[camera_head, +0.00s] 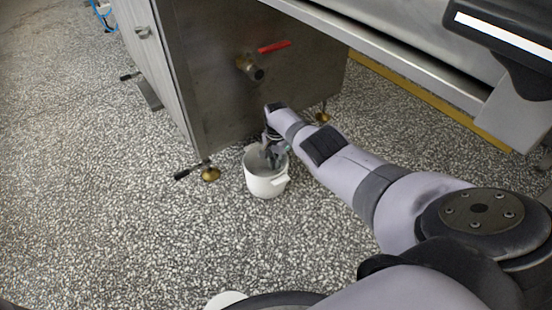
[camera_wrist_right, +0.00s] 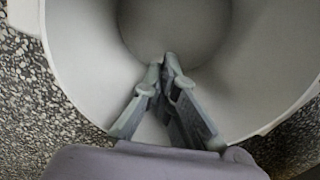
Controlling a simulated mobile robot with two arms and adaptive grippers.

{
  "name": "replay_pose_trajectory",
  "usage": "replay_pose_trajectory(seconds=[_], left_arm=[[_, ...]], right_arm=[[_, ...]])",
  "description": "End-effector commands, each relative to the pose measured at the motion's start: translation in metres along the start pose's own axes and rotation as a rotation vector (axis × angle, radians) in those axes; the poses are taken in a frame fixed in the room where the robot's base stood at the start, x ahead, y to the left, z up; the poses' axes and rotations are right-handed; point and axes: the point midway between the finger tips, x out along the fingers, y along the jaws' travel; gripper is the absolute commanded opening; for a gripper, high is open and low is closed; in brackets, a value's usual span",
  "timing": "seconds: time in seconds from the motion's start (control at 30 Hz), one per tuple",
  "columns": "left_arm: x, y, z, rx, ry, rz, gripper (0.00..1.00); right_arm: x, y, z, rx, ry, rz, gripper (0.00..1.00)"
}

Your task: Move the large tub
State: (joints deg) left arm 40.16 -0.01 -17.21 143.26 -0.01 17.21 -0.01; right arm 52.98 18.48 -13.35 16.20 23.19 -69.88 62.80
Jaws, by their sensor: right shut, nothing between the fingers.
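The large tub (camera_head: 266,185) is a white, open-topped tub with a handle or lug on its right side. It stands upright on the speckled floor beside the steel machine. My right gripper (camera_head: 270,148) reaches down to the tub's opening. In the right wrist view the gripper (camera_wrist_right: 167,62) is shut with its fingertips together and nothing between them. The tub's pale inner wall (camera_wrist_right: 85,45) surrounds the fingers, which reach over the near rim. I cannot tell whether they touch the wall. My left gripper is not in view.
The steel machine (camera_head: 215,90) stands behind the tub, with a brass outlet (camera_head: 250,68) and a red lever (camera_head: 273,47). Its brass foot (camera_head: 210,174) is left of the tub. A yellow strip (camera_head: 430,100) runs along the floor at right. Open floor (camera_head: 90,220) lies left and in front.

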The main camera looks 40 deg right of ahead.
Motion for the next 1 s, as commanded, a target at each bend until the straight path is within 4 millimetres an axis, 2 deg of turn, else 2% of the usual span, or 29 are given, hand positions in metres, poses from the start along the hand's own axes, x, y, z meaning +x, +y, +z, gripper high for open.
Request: replay_pose_trajectory(seconds=[0.27, 0.47, 0.8, 1.0], left_arm=[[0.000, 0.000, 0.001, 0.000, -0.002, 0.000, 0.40], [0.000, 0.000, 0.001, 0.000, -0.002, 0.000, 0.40], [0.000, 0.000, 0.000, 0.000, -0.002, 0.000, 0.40], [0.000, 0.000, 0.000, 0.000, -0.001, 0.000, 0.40]], right_arm=[[-0.008, -0.001, 0.000, 0.000, -0.001, -0.002, 0.00], [-0.024, 0.000, 0.000, -0.001, 0.001, -0.001, 0.00], [-0.066, 0.000, -0.001, -0.001, 0.001, -0.002, 0.00], [-0.075, 0.000, 0.000, 0.000, 0.000, 0.000, 0.00]])
